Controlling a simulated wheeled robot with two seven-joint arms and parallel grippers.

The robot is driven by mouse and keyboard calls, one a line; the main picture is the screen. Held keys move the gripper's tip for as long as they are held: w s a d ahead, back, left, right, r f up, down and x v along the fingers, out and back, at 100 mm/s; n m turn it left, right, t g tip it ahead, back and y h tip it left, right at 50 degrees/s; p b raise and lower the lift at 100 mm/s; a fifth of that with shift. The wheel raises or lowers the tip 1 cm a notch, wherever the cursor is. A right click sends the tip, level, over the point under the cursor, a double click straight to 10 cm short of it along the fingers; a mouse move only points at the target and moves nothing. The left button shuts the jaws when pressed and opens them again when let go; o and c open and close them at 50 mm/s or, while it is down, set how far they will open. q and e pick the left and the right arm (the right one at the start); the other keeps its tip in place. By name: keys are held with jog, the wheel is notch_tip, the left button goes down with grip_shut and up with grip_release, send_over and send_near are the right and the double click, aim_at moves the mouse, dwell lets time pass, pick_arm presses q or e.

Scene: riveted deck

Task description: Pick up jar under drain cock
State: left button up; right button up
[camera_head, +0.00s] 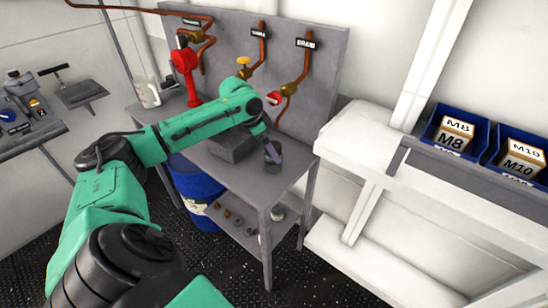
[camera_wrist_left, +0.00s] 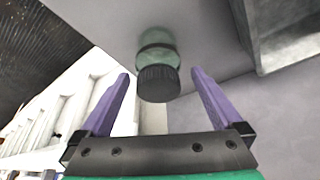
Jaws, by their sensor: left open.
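A small jar with a dark lid (camera_head: 274,161) stands on the grey bench near its front right corner, below the drain cock (camera_head: 274,97) with a red handle under the DRAIN label. In the left wrist view the jar (camera_wrist_left: 157,68) shows greenish glass and a ribbed dark lid. My left gripper (camera_head: 270,150) is at the jar in the head view and partly covers it. In the left wrist view the open purple fingers (camera_wrist_left: 160,75) have the jar between their tips, with a gap on each side. My right gripper is not in view.
A red valve (camera_head: 186,72) and a yellow-handled cock (camera_head: 244,68) are behind. Blue bins (camera_head: 452,130) are at right.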

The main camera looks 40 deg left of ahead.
pick_arm(q)
jog(key=shift+s+x, duration=0.2)
jog(key=shift+x, duration=1.7)
jog(key=c, duration=1.4)
